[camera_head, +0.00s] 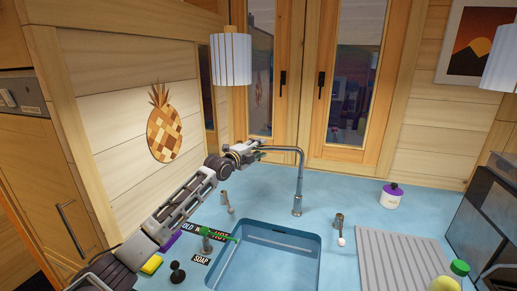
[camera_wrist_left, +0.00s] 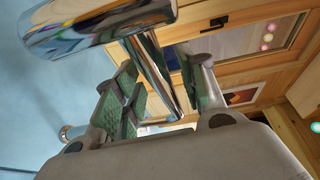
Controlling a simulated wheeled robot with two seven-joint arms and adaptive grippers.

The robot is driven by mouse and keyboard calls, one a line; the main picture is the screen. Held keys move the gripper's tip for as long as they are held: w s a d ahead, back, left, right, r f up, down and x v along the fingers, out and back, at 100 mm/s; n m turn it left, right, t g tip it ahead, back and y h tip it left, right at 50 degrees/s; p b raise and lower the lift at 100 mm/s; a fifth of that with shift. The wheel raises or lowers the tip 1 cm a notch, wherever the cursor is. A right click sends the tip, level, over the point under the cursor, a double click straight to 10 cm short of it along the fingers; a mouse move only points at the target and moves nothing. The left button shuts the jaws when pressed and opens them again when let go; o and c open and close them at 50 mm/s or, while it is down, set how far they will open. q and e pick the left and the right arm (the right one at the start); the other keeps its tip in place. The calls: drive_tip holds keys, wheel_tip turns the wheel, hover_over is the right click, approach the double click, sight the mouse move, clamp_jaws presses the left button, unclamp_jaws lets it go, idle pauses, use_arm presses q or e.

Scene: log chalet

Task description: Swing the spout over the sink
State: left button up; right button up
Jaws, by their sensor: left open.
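The chrome spout (camera_head: 282,149) rises from its base (camera_head: 298,207) behind the sink and bends left, away from above the basin. The sink (camera_head: 318,262) is a blue basin set in the counter. My left gripper (camera_head: 258,151) is at the spout's left end. In the left wrist view the spout (camera_wrist_left: 152,70) runs between the open, green-padded fingers of the gripper (camera_wrist_left: 165,97). I cannot tell whether either finger touches it. My right gripper is not in view.
Two tap handles, left (camera_head: 228,202) and right (camera_head: 339,227), flank the spout base. A ridged drainboard (camera_head: 400,262) and purple-capped jar (camera_head: 391,197) are right. A lamp (camera_head: 231,60) hangs above.

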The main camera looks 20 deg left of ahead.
use_arm(q)
drive_tip(key=shift+w+d, duration=0.1)
drive_tip(key=shift+w, duration=0.05)
clamp_jaws()
idle(0.4)
